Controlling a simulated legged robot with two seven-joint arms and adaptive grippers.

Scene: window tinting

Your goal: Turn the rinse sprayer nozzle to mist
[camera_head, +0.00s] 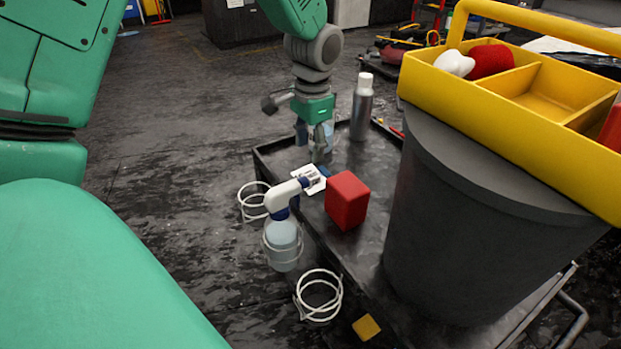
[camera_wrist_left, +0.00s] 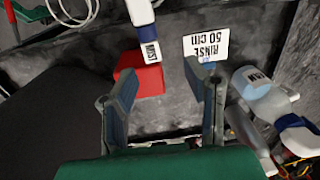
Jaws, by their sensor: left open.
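A spray bottle (camera_head: 282,243) with a white head and blue collar hangs upright in a wire ring on the cart's left side. Its white nozzle (camera_head: 312,179) points right over the cart. In the left wrist view the nozzle face (camera_wrist_left: 150,51) reads MIST. A white card (camera_wrist_left: 206,45) reading RINSE 50 cm lies beside it. My left gripper (camera_head: 318,152) is open above the cart, behind the nozzle in the head view. Its two fingers (camera_wrist_left: 160,72) are apart and empty in the wrist view. A second sprayer (camera_wrist_left: 262,92) is right of the fingers. My right gripper is not seen.
A red block (camera_head: 347,200) sits on the black cart (camera_head: 372,262) close to the nozzle. A large dark bin (camera_head: 450,220) and a yellow caddy (camera_head: 500,105) fill the right. A grey bottle (camera_head: 362,108) stands behind. Empty wire rings (camera_head: 319,296) stick out on the left.

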